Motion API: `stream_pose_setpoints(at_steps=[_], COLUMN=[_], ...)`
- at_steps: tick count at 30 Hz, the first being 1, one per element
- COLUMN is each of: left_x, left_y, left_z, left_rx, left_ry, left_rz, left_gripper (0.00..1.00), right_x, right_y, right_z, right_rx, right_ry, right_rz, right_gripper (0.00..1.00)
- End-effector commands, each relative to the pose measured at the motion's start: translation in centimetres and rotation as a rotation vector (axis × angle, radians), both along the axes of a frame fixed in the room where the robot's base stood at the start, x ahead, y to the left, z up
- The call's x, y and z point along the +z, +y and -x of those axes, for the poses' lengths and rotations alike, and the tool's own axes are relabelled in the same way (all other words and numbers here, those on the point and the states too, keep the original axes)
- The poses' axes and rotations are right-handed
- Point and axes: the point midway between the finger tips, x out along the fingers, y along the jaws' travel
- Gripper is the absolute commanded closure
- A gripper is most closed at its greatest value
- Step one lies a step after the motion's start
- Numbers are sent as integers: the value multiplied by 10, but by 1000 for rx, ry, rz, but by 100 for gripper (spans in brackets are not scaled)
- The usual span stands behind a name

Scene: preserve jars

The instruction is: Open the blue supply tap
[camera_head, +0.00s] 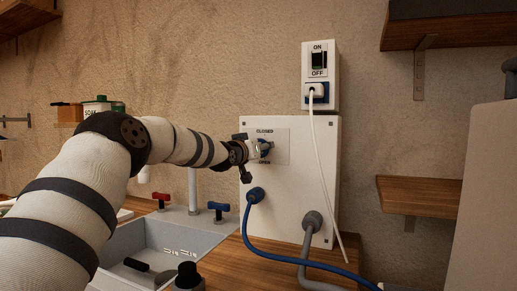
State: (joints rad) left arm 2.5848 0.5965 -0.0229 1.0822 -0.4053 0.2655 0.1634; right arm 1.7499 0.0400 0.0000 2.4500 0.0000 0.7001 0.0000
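The blue supply tap (266,147) is a small blue handle on a plate on the front of a white box (290,195). The plate reads CLOSED above the tap and OPEN below it. My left gripper (261,149) is at the tap, its finger end overlapping the handle. The gripper hides part of the handle, so its exact angle and whether the fingers are shut on it cannot be told. My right gripper is not in view.
A blue hose (250,235) and a grey hose (304,248) leave the box. A white cord (325,165) hangs from the ON/OFF switch unit (319,75) across the box. A sink (180,242) with red (161,197) and blue (218,208) knobs lies below my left arm.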

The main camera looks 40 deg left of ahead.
Motion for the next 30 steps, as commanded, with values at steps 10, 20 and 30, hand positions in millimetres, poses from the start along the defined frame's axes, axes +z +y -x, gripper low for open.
stream_pose_setpoints(at_steps=[10,20,30], left_x=[4,1,3], left_y=[0,0,-15], left_z=[1,0,43], left_rx=[1,1,-2], left_ry=[-9,-4,-5], left_rz=[3,3,5], left_gripper=[48,29,29], right_x=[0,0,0], right_y=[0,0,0], right_z=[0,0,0], right_rx=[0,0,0], right_ry=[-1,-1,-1], right_rz=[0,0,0], right_gripper=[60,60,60])
